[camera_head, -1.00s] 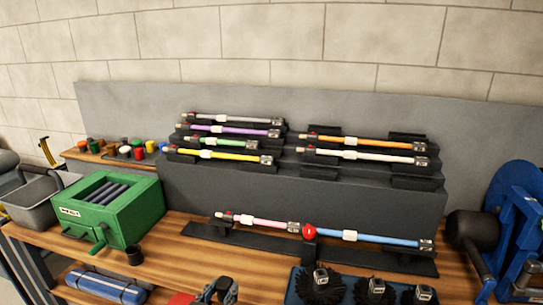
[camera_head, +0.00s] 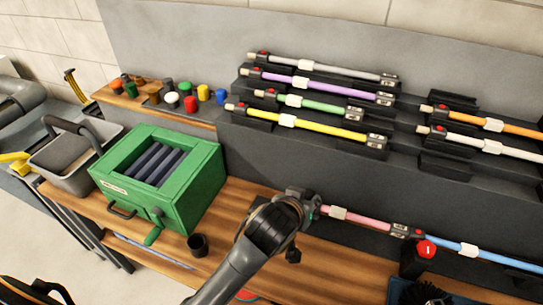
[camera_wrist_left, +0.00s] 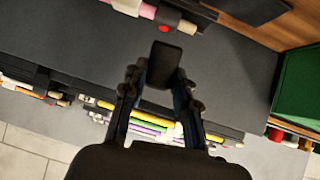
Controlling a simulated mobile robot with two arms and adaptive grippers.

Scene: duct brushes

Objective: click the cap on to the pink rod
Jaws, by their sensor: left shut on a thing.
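The pink rod (camera_head: 370,220) lies on the front rack above the bench, with a white collar and a dark end piece at its left. In the left wrist view its end (camera_wrist_left: 148,12), with a red button, shows at the top. My left gripper (camera_head: 306,204) is at that left end and hides part of it. In the left wrist view my left gripper (camera_wrist_left: 160,80) is shut on a dark block-like piece, apparently the cap (camera_wrist_left: 165,62). It shows just below the rod end; whether they touch I cannot tell. My right gripper is not in view.
A blue rod (camera_head: 490,256) lies right of the pink one, near a red knob (camera_head: 426,249). More rods rest on stepped racks behind. A green box (camera_head: 165,180), a black cup (camera_head: 198,245) and several coloured caps (camera_head: 188,104) are to the left.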

